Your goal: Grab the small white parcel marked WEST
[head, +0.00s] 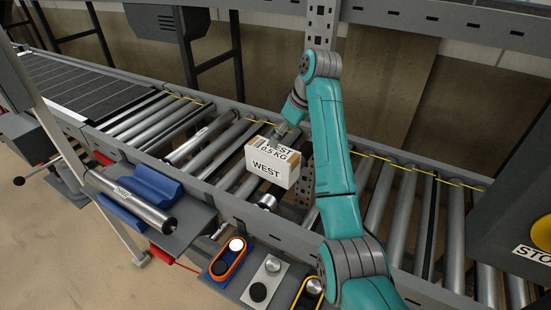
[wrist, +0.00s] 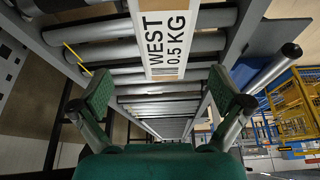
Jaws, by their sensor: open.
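The small white parcel (head: 268,168) has tan edges and black print reading WEST and 0.5 KG. It sits on the conveyor rollers near the middle of the head view. In the wrist view its labelled face (wrist: 166,40) fills the upper middle. My gripper (head: 287,134) is at the parcel's far upper edge in the head view, partly hidden by my arm. In the wrist view my gripper (wrist: 161,90) is open, with green pads wide apart on either side of the parcel's width.
The roller conveyor (head: 203,146) runs across, with a dark belt (head: 62,82) at left. A loose metal roller (head: 130,202) rests on blue supports in front. A perforated post (head: 320,25) stands behind my arm; a dark STOP box (head: 510,190) is right.

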